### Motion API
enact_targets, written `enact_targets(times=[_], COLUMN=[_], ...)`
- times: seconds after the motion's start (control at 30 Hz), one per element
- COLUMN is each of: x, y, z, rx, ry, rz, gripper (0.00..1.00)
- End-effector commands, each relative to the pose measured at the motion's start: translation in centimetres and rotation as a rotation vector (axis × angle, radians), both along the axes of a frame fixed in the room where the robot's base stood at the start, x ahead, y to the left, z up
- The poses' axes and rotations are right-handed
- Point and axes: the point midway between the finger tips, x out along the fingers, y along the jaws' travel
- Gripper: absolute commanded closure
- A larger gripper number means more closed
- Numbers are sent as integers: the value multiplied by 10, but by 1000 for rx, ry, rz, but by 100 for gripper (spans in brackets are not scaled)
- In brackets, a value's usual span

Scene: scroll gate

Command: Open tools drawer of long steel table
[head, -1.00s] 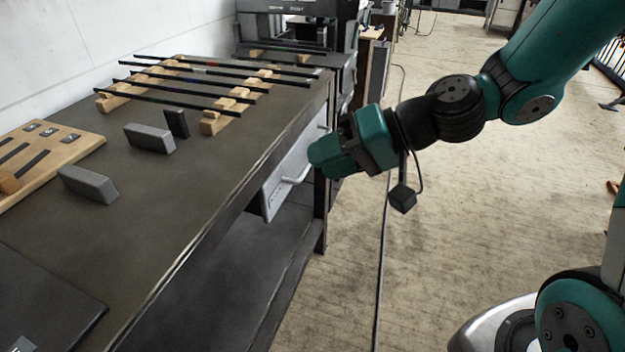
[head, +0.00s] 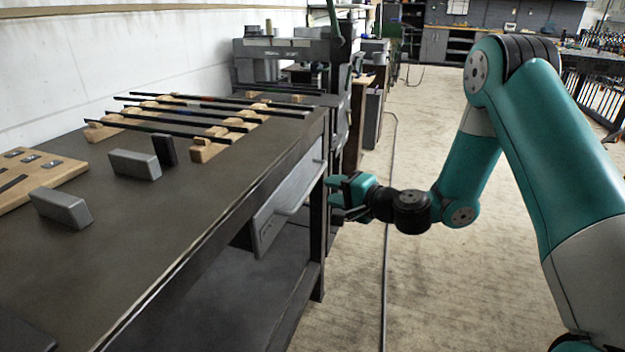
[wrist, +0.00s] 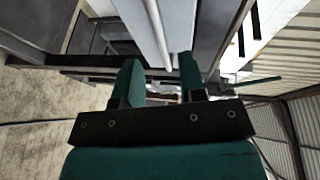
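The long steel table (head: 200,215) has a dark top and runs along the left in the head view. Contact cannot be told.
Dark rods (head: 190,115) lie on wooden supports on the tabletop. Grey blocks (head: 135,164) and a wooden board (head: 35,170) stand nearer. A machine (head: 285,50) stands beyond the table. A cable (head: 387,270) lies on the floor; the floor to the right is mostly open.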

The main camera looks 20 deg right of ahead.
Motion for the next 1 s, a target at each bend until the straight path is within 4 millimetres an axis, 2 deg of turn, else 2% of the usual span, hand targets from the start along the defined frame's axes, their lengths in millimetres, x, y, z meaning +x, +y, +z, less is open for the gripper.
enact_targets(times=[0.1, 0.33, 0.5, 0.77, 0.8, 0.93, 1.0], x=[22, 53, 62, 63, 63, 62, 62], y=[15, 33, 37, 38, 37, 37, 37], z=[-3, -11, -13, -13, -13, -13, -13], rx=[-2, -1, 1, 0, 0, 0, 0], ry=[-4, -2, -1, 0, 0, 0, 0], rz=[5, 2, 0, 0, 0, 0, 0], gripper=[62, 62, 62, 62, 67, 97, 100])
